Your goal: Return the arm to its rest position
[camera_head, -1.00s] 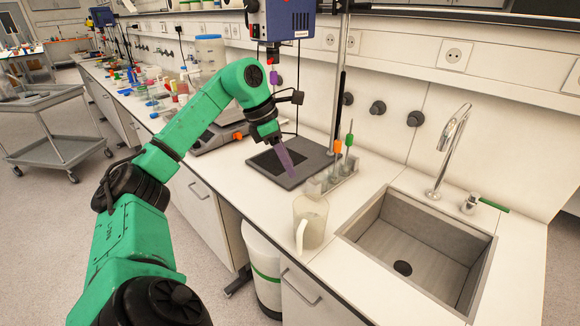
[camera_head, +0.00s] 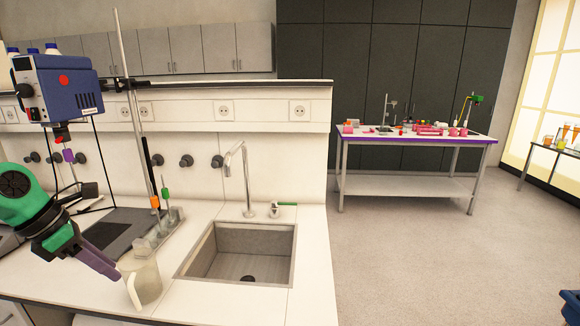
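My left gripper (camera_head: 108,269), with purple fingers, is at the left of the head view on my green arm. It points down and right above the counter, with its tips close to the clear jug (camera_head: 146,281). I cannot tell if the tips touch the jug. The fingers overlap in this view, so their gap is hidden; no held thing shows. My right gripper is not in view.
A dark stand base (camera_head: 128,229) and a small rack (camera_head: 171,219) with orange and green items are near the gripper. A sink (camera_head: 241,246) with a tap (camera_head: 246,180) lies right. Open floor (camera_head: 430,255) leads to a purple-edged table (camera_head: 420,138).

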